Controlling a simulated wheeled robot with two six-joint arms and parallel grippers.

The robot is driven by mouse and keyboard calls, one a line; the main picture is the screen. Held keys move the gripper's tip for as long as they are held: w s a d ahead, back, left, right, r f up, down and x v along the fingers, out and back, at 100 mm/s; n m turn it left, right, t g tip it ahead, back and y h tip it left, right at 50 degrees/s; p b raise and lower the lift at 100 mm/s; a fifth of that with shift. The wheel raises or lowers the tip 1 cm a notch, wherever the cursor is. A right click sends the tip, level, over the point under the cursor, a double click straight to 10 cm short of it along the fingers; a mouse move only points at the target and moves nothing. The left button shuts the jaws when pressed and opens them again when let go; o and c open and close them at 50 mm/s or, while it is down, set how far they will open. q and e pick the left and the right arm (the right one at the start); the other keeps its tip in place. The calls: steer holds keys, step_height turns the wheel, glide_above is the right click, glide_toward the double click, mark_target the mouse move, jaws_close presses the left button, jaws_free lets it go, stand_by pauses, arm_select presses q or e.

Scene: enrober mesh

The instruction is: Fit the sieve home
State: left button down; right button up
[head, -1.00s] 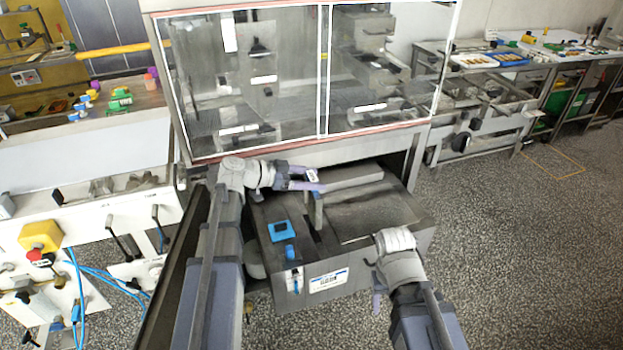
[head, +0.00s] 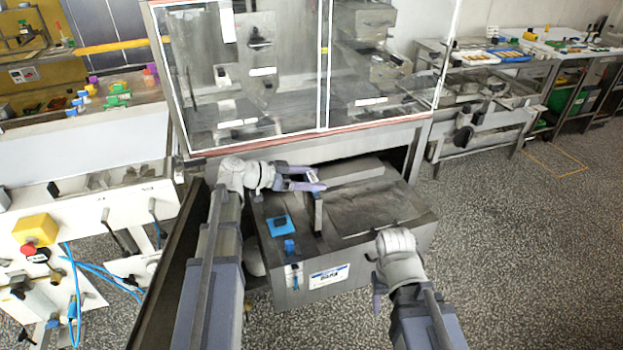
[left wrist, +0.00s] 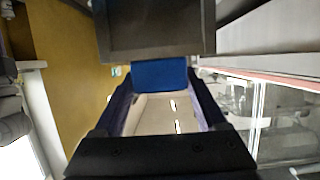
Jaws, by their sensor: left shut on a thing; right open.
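My left gripper (head: 312,180) reaches in from the left over the grey metal tank (head: 300,262), below the glass-fronted machine. It is shut on a blue grip (left wrist: 159,75), which sits between its fingers in the left wrist view. The grip borders a dark rectangular frame (left wrist: 155,32), which appears to be the sieve. In the head view a narrow dark upright piece (head: 318,215) stands just below the fingertips; I cannot tell whether it is the sieve edge-on. Its seating is unclear. My right gripper (head: 377,300) is open and empty in front of the tank, partly hidden by its wrist.
A flat grey panel (head: 370,208) covers the tank's right part. A blue square piece (head: 278,226) lies on its left top. The glass guard (head: 325,70) stands behind and above. A white control panel (head: 85,225) is at the left. The floor at right is clear.

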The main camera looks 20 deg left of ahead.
mark_target(311, 217)
arm_select(q)
steer(key=shift+f+b, duration=6.8)
steer(key=shift+f, duration=0.1)
steer(key=shift+s+f, duration=0.1)
steer(key=shift+s+d+f+b, duration=0.1)
steer(key=shift+s+d+b, duration=0.05)
steer(key=shift+b, duration=0.15)
steer(key=shift+c, duration=1.5)
jaws_free()
steer(key=o, duration=0.3)
steer(key=shift+s, duration=0.15)
steer(key=p+v, duration=0.1)
steer(key=v, duration=0.1)
steer(key=p+v, duration=0.1)
steer(key=v, duration=0.2)
steer(key=p+v, duration=0.1)
steer(key=v, duration=0.2)
steer(key=shift+w, duration=0.35)
